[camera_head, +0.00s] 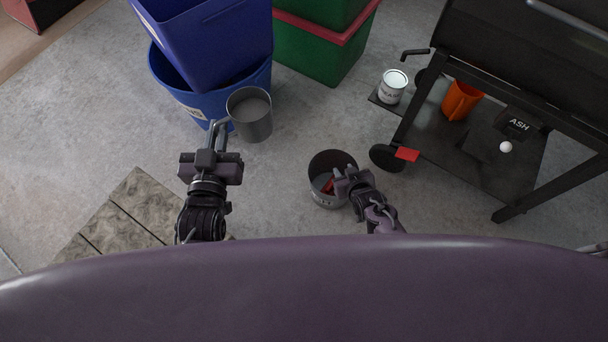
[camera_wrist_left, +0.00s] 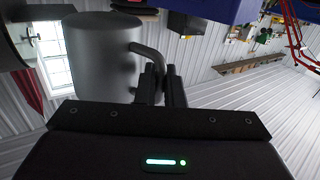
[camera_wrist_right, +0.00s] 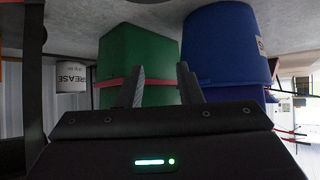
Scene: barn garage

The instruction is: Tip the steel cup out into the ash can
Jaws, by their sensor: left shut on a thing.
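The steel cup (camera_head: 251,118) is a grey cylinder with a side handle, held roughly upright beside the blue bins. My left gripper (camera_head: 215,133) is shut on its handle. The cup (camera_wrist_left: 98,55) and handle (camera_wrist_left: 150,58) also show in the left wrist view. The cup's inside looks plain grey; I cannot tell what it holds. A dark box lettered ASH (camera_head: 517,124) is on the cart's lower shelf. A round grey can (camera_head: 322,199) with red pieces inside stands on the floor; its label is unreadable. My right gripper (camera_head: 345,178) is over its right rim, open and empty (camera_wrist_right: 162,85).
Blue bins (camera_head: 205,45) and green bins (camera_head: 318,45) stand at the back. The black cart (camera_head: 470,148) on the right carries a white grease tin (camera_head: 392,87), an orange cup (camera_head: 461,100) and a white ball (camera_head: 505,147). Floor between the cup and can is clear.

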